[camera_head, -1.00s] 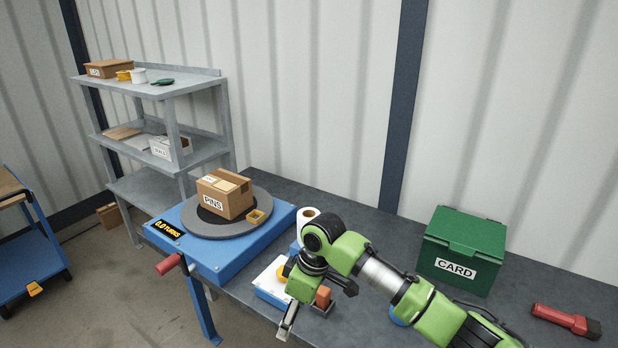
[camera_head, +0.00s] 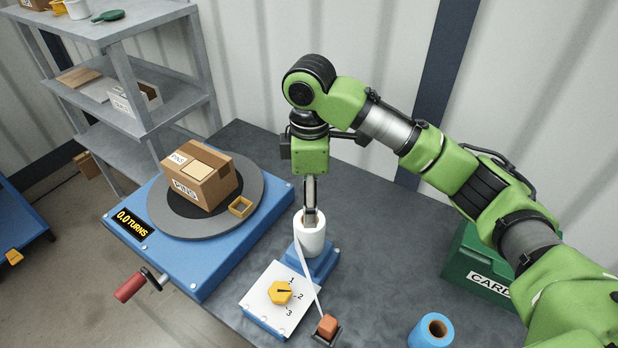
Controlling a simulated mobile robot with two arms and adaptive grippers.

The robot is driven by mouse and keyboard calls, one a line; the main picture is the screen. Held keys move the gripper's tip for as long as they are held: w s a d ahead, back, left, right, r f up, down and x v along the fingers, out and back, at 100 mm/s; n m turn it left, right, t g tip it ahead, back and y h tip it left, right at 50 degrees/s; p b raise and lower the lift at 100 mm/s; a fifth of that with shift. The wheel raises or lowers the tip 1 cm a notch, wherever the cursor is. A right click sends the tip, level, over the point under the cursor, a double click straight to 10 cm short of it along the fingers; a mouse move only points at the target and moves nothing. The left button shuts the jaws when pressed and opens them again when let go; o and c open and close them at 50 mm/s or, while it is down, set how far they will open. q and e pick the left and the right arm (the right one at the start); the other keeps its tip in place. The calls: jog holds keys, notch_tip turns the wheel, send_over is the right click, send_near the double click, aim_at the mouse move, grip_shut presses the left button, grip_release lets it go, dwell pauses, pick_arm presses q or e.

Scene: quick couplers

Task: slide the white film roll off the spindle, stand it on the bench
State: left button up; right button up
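The white film roll (camera_head: 310,236) stands upright on a blue block-shaped base (camera_head: 318,262) on the grey bench (camera_head: 390,265). The spindle itself is hidden inside or behind it. A thin white strip (camera_head: 308,283) runs from the roll down to an orange block (camera_head: 327,325) at the front. My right gripper (camera_head: 310,218) points straight down at the roll's top, with its fingertips at or just inside the rim. The fingers are seen edge-on, so their gap and any grip on the roll cannot be told. My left gripper is not in view.
A white-topped box with a yellow dial (camera_head: 281,292) sits in front of the roll. A blue turntable unit (camera_head: 215,262) carrying a PINS carton (camera_head: 200,178) stands left. A blue roll (camera_head: 431,331) and green CARD box (camera_head: 478,268) are right. Bench between them is clear.

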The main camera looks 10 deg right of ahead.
aim_at(310, 235)
jog(key=f, duration=0.2)
jog(key=s+f+p, duration=0.1)
jog(key=f, duration=0.1)
jog(key=shift+f, duration=0.1)
jog(key=f, duration=0.2)
jog(key=f+p, duration=0.1)
jog(key=f, duration=0.4)
jog(key=shift+w+f, duration=0.15)
jog(key=shift+w, duration=0.15)
jog(key=shift+f, duration=0.75)
jog(key=c, duration=1.3)
jog(key=o, duration=0.7)
jog(key=shift+c, duration=0.2)
jog(key=c, duration=0.7)
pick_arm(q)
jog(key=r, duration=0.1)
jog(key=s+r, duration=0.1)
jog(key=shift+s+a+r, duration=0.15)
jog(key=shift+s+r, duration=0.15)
pick_arm(e)
jog(key=shift+o, duration=0.2)
